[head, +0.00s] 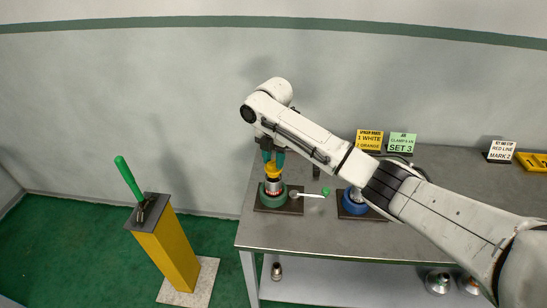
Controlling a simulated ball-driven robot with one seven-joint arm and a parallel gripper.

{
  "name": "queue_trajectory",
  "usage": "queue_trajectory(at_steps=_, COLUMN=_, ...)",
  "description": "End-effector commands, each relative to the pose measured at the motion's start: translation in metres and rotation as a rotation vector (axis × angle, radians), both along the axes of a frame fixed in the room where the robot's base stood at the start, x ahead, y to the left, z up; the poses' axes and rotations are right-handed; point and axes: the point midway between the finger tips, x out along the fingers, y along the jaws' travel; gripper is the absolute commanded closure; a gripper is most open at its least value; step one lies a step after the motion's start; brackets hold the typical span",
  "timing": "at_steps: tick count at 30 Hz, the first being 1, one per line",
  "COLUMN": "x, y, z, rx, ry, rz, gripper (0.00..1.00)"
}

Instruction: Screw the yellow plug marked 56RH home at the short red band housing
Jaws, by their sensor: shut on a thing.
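My gripper (273,163) points down over the left end of the metal bench, its teal fingers shut on a yellow plug (273,171). The plug sits directly above a short housing (272,186) with a dark and reddish-orange band, held in a round green vise (265,200). The plug seems to touch the housing's top, but I cannot tell how deep it sits. The marking on the plug is too small to read.
A blue vise (354,208) stands to the right, partly behind my arm. Signs (402,142) stand along the back. A yellow pedestal (170,250) with a green-handled lever stands left of the bench (330,237). Metal parts (437,283) lie on the lower shelf.

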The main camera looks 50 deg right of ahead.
Motion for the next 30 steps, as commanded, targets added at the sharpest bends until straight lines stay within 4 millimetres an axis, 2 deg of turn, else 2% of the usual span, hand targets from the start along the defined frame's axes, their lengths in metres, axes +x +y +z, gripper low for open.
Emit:
queue_trajectory(at_steps=14, x=-0.0001, y=0.0002, z=-0.0001, rx=0.0, ry=0.0, rz=-0.01, gripper=0.93)
queue_trajectory(at_steps=30, x=0.0, y=0.0002, z=-0.0089, rx=0.001, ry=0.0, rz=-0.01, gripper=0.93)
